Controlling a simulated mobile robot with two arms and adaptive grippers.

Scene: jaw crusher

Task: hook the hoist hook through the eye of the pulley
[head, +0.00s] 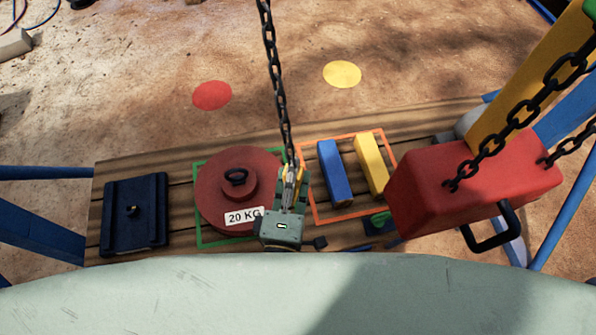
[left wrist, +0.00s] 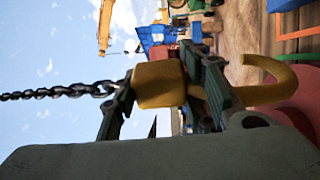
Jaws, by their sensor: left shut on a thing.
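The pulley (head: 212,200) is a round dark red disc with a "20 KG" label, lying flat on the wooden bench. Its black eye (head: 236,177) stands on the raised hub. My left gripper (head: 291,184) is just right of the eye, over the disc's right edge, shut on the yellow hoist hook (left wrist: 265,92). In the left wrist view my fingers (left wrist: 168,88) clamp the hook's yellow block, and the curved hook sticks out past them, apart from the eye as far as I see. In the head view the gripper mostly hides the hook. My right gripper is not in view.
The hoist chain (head: 272,60) rises from the hook. A blue block (head: 334,172) and yellow block (head: 371,165) lie in an orange outline to the right. A red block (head: 470,180) hangs on chains farther right. A dark blue plate (head: 134,214) lies left on the bench (head: 180,170).

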